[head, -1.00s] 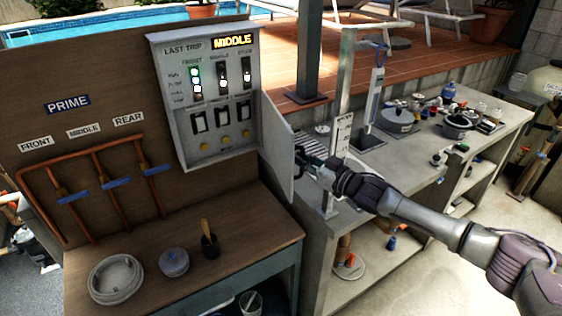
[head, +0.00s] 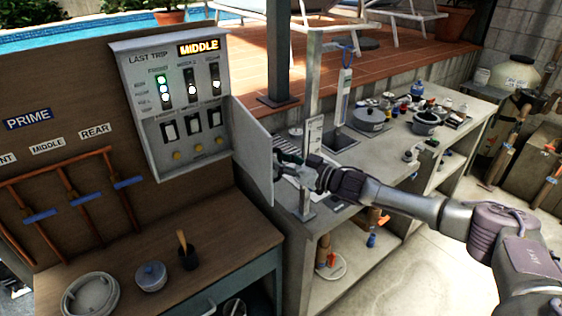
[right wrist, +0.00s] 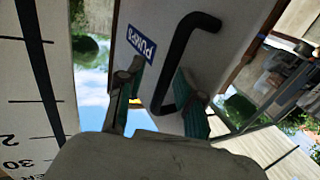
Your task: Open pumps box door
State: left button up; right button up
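The grey pumps box (head: 172,108) is mounted on the brown panel, its lit lamps and switches exposed. Its door (head: 250,150) stands open, hinged at the box's right edge and swung out, with the inner face toward me. My right gripper (head: 281,163) is at the door's outer side, by the free edge. In the right wrist view, the door's outer face carries a blue PUMPS label (right wrist: 141,42) and a bent black handle (right wrist: 180,65). My right gripper (right wrist: 158,105) has its fingers apart, with the handle's lower part between them; firm contact is unclear. My left gripper is out of view.
A post (head: 312,130) and a concrete counter (head: 350,185) with pots stand close behind my right gripper. A wooden bench (head: 215,235) with a bowl, a lidded jar and a dark cup lies below the box. Copper pipes with blue handles are at left.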

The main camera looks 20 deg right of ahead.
jog(key=shift+s, duration=0.1)
jog(key=v, duration=1.2)
jog(key=shift+a+f, duration=0.1)
